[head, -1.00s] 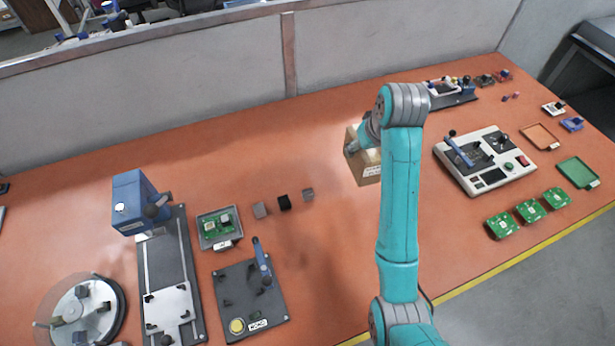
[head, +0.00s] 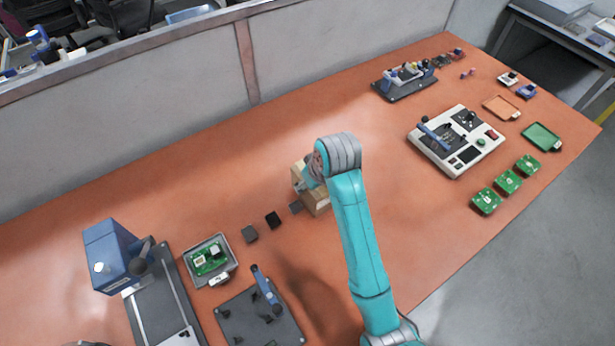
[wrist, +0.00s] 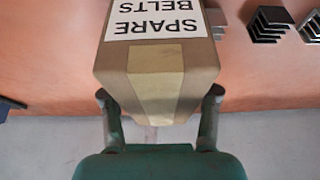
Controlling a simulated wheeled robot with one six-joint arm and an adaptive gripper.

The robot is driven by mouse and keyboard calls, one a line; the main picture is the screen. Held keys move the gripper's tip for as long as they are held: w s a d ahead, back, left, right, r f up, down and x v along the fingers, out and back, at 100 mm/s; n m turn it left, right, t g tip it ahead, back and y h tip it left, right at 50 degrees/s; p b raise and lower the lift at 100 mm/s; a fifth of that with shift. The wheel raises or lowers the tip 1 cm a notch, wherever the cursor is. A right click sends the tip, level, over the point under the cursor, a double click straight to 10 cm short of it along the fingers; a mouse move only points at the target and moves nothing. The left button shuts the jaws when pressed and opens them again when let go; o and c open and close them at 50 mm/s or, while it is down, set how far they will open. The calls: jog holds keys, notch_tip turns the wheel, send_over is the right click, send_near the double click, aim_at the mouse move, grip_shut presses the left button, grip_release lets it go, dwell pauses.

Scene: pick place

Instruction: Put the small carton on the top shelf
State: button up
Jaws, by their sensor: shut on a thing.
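The small carton (wrist: 160,72) is brown with a tape strip and a white label reading "SPARE BELTS", upside down in the wrist view. My gripper (wrist: 160,108) is shut on it, with one finger on each side. In the head view the carton (head: 318,203) shows partly behind my arm, over the middle of the orange table (head: 180,165). My fingers are mostly hidden there by my wrist. I cannot tell how far the carton is above the table. No shelf is in view.
Small dark blocks (head: 273,220) sit just left of the carton. A green board in a grey tray (head: 211,262) and a blue-handled fixture (head: 262,312) lie at lower left. A white control panel (head: 455,142) stands at right. The table's back middle is clear.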

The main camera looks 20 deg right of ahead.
jog(key=shift+f, duration=0.25)
jog(key=shift+f, duration=0.15)
jog(key=o, duration=1.3)
jog(key=shift+o, duration=0.2)
